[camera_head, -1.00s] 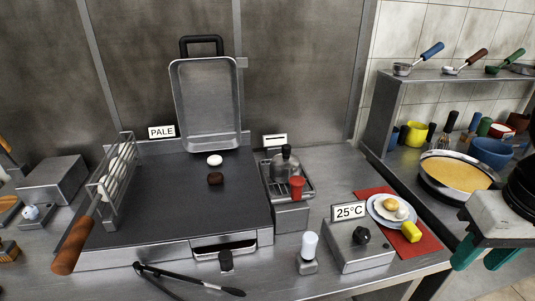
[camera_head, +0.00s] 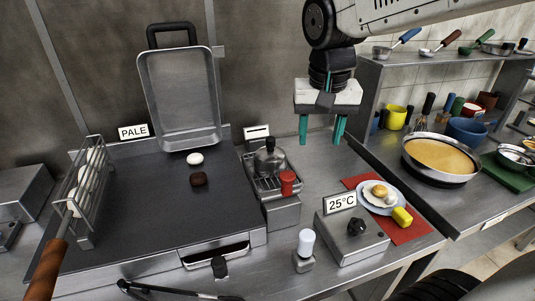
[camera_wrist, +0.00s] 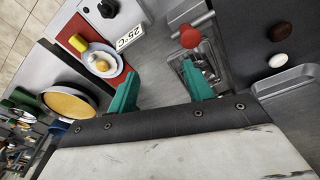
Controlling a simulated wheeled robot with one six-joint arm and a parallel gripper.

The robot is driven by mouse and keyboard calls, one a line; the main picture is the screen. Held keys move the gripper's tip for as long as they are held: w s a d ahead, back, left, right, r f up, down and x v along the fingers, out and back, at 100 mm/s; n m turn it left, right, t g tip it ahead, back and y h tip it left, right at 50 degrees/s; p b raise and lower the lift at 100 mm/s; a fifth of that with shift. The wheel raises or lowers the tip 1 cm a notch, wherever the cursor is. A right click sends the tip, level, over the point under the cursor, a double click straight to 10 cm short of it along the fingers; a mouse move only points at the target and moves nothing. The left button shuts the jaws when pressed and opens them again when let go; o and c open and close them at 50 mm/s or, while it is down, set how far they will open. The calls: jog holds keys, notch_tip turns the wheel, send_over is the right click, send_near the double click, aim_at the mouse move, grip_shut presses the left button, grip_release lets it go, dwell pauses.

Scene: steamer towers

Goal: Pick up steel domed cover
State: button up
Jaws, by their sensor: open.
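The steel domed cover (camera_head: 270,160) with a dark knob on top sits on a small wire rack (camera_head: 262,187) right of the black griddle. My gripper (camera_head: 321,138) is open and empty, with teal fingers pointing down. It hangs to the right of the cover and apart from it. In the wrist view, my gripper (camera_wrist: 160,74) has its right-hand finger over the rack area (camera_wrist: 207,55); I cannot clearly make out the cover there, and the finger seems to hide it.
A box with a 25°C sign (camera_head: 340,203) and a plate (camera_head: 364,200) on a red mat are front right. Bare counter lies under my gripper.

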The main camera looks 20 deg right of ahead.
jog(key=w+a+f+m, duration=0.1)
jog(key=w+f+m, duration=0.1)
jog(key=w, duration=0.8)
jog(key=m, duration=0.3)
send_over(270, 138)
jog(key=s+a, duration=0.1)
jog(key=s, duration=0.1)
notch_tip(270, 138, down, 5)
jog(key=shift+h, duration=0.3)
jog(key=f, duration=0.2)
jog(key=w+f, duration=0.1)
jog(key=f, duration=0.2)
jog(key=w+d+f, duration=0.1)
jog(key=f, duration=0.1)
jog(key=shift+f, duration=0.4)
jog(key=shift+d+f, duration=0.1)
jog(key=shift+f, duration=0.25)
jog(key=shift+c, duration=0.3)
grip_shut()
